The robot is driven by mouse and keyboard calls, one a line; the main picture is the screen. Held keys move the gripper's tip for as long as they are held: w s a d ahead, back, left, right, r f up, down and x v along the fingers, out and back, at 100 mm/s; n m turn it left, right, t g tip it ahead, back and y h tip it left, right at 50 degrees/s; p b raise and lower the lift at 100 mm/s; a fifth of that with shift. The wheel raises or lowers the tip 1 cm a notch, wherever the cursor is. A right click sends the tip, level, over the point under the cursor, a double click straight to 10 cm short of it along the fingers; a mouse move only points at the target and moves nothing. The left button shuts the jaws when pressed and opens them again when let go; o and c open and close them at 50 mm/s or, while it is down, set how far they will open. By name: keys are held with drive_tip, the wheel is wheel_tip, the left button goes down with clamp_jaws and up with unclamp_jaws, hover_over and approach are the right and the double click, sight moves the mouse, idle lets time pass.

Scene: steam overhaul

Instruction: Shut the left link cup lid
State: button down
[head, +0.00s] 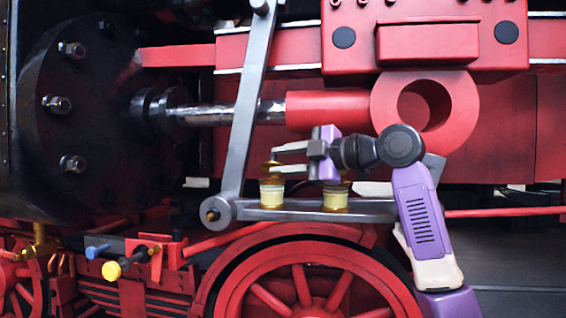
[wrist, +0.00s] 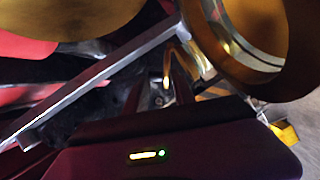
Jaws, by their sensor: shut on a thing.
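The left link cup (head: 271,194) is a cream cup with a brass rim, upright on the grey link bar. Its brass lid (head: 269,166) shows above the rim, at my fingertips, and looks raised and tilted. My gripper (head: 273,159) reaches in from the right, its fingers around part of the lid; the exact contact is hidden. In the wrist view, a thin bent brass piece (wrist: 168,75) stands between the dark fingers of my gripper (wrist: 158,88). A large brass disc (wrist: 75,12) and a round brass rim (wrist: 245,50) fill the top; I cannot tell which cup they belong to.
The right cup (head: 336,197) stands on the same link bar (head: 300,211), close under my gripper's body. A slanted grey rod (head: 248,100) rises just left of the left cup. The red wheel (head: 305,285) lies below, and a red rod eye (head: 460,105) above right.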

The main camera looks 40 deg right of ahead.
drive_tip(key=shift+s+n+b, duration=0.15)
drive_tip(key=shift+n+b, duration=0.15)
drive_tip(key=shift+b, duration=0.2)
idle(0.7)
drive_tip(key=c, duration=1.2)
unclamp_jaws()
drive_tip(key=shift+f, duration=0.1)
drive_tip(key=shift+c, duration=0.2)
drive_tip(key=shift+s, duration=0.1)
drive_tip(key=f+v, duration=0.1)
drive_tip(key=v, duration=0.6)
drive_tip(key=shift+s+r+b, duration=0.3)
drive_tip(key=shift+r+b, duration=0.05)
drive_tip(key=shift+r, duration=0.1)
